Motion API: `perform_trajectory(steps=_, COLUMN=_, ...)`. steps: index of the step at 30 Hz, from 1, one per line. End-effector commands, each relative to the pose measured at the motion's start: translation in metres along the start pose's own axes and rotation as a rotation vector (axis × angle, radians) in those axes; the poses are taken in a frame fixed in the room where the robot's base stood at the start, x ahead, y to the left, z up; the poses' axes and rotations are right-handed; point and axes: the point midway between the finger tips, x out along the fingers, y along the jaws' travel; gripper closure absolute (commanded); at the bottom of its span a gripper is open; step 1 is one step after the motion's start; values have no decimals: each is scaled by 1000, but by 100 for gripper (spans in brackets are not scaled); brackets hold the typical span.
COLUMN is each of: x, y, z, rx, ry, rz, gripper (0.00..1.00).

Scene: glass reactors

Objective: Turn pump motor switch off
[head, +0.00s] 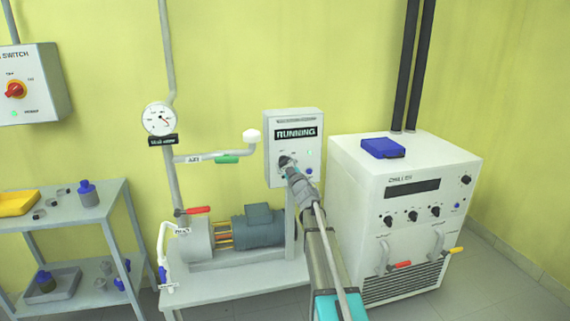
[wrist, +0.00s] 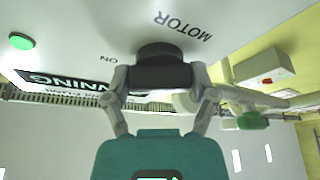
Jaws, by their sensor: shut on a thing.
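The pump motor switch box (head: 312,118) is a white box on a stand behind the pump, with a black label reading RUNNING (head: 295,132). Its dark round switch knob (head: 285,160) is on the front, partly hidden by my gripper (head: 290,168). In the wrist view the knob (wrist: 160,68) sits between the two fingers of my gripper (wrist: 160,78), which are shut on it. The words MOTOR and ON show on the panel around the knob, and a green light (wrist: 20,41) is lit. The knob's pointer mark cannot be made out.
The pump with its grey-green motor (head: 258,226) stands on a low bench left of my arm. A white chiller (head: 405,212) with a blue box (head: 383,148) on top stands close on the right. A shelf (head: 100,212) and a wall switch box (head: 50,80) are at left.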

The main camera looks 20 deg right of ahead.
Motion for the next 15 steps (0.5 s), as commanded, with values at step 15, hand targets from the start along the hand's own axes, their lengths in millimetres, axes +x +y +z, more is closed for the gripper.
perform_trajectory(steps=15, x=2, y=2, z=-2, rx=-212, ry=-1, rz=-88, gripper=73)
